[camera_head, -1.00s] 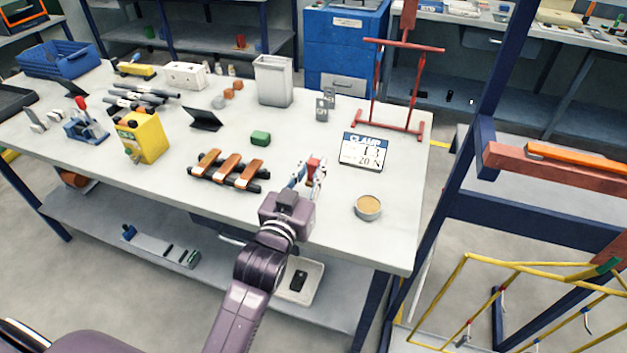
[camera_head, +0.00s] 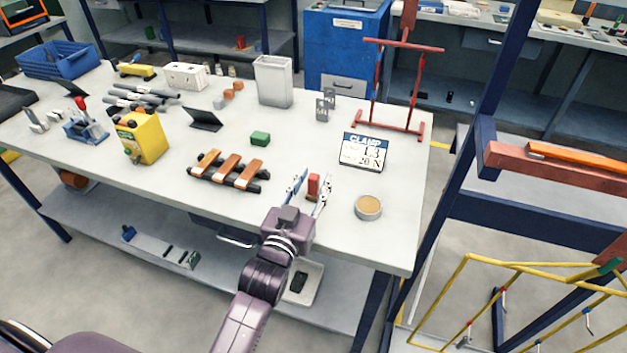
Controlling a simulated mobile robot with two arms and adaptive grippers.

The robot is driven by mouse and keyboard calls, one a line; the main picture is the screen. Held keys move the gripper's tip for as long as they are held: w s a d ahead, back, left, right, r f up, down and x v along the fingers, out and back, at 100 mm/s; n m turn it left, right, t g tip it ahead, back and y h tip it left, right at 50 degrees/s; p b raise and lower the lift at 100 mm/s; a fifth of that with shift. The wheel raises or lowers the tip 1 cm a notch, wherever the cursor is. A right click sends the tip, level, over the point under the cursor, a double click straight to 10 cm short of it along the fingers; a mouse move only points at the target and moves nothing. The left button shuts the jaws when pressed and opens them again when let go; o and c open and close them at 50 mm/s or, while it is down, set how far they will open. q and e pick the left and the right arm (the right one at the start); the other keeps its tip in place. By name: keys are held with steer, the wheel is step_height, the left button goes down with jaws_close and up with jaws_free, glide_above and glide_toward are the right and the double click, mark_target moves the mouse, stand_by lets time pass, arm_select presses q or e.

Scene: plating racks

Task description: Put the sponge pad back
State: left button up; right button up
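My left gripper (camera_head: 309,188) is over the front of the white table, with its two fingers spread apart. A small red upright block (camera_head: 313,185) shows between the fingers, with a gap visible on its left side. I cannot tell whether it touches the right finger. Nothing in view is clearly marked as the sponge pad. A round tin with a tan top (camera_head: 368,207) stands right of the gripper. A small green block (camera_head: 260,138) lies further back on the table. My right gripper is not in view.
A black rack with orange-brown bars (camera_head: 228,169) lies left of the gripper. A clamp card (camera_head: 361,152) and a red stand (camera_head: 396,128) are behind at the right. A yellow box (camera_head: 143,137) and a grey bin (camera_head: 273,81) stand further off.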

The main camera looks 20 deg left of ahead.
arm_select(q)
steer(key=shift+s+r, duration=0.15)
steer(key=s+b, duration=0.1)
steer(key=s, duration=1)
steer(key=shift+s+a, duration=0.2)
steer(key=shift+s, duration=0.2)
